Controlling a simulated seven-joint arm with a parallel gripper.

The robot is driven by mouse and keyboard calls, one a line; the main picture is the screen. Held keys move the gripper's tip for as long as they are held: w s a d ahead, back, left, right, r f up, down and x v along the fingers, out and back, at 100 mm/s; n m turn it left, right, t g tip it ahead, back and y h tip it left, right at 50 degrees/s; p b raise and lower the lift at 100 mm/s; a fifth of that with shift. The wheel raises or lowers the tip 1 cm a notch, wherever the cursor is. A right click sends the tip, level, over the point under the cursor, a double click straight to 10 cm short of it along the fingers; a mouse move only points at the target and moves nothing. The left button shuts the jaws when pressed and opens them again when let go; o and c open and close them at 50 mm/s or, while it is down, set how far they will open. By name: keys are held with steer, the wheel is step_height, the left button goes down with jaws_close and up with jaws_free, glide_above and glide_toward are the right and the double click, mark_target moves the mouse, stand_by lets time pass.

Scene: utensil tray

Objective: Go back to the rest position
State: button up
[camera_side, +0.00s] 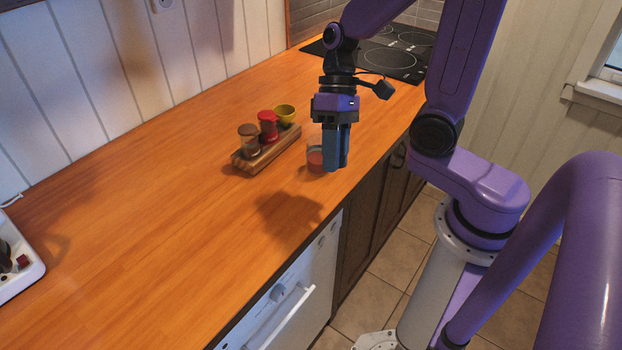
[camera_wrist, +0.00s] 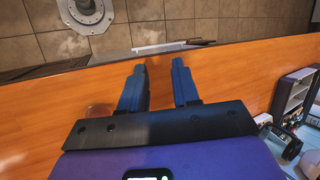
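My gripper (camera_side: 337,166) is above the wooden counter (camera_side: 150,190), near its front edge, pointing down. In the wrist view my gripper (camera_wrist: 159,66) has its two blue fingers apart, with only bare counter seen between them. A small clear glass with red contents (camera_side: 315,158) stands just left of the fingers in the side view, partly hidden by them. It seems to show faintly beside the left finger in the wrist view (camera_wrist: 98,109). I cannot tell whether the fingers touch it.
A black cooktop (camera_side: 400,66) is at the back. A white tray (camera_side: 28,275) with utensils sits at far left. The counter's middle is clear.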

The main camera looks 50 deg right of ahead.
steer(key=s+d+n+t+h, duration=0.1)
steer(key=s+n+h, duration=0.1)
steer(key=s+n, duration=0.3)
steer(key=s+d+r+n+t+h, duration=0.1)
steer(key=s+n+t+h, duration=0.1)
steer(key=s+n, duration=0.3)
steer(key=shift+s+d+n+h, duration=0.2)
steer(key=shift+d+n+h, duration=0.1)
steer(key=shift+n, duration=0.1)
steer(key=shift+r, duration=0.1)
stand_by(0.9)
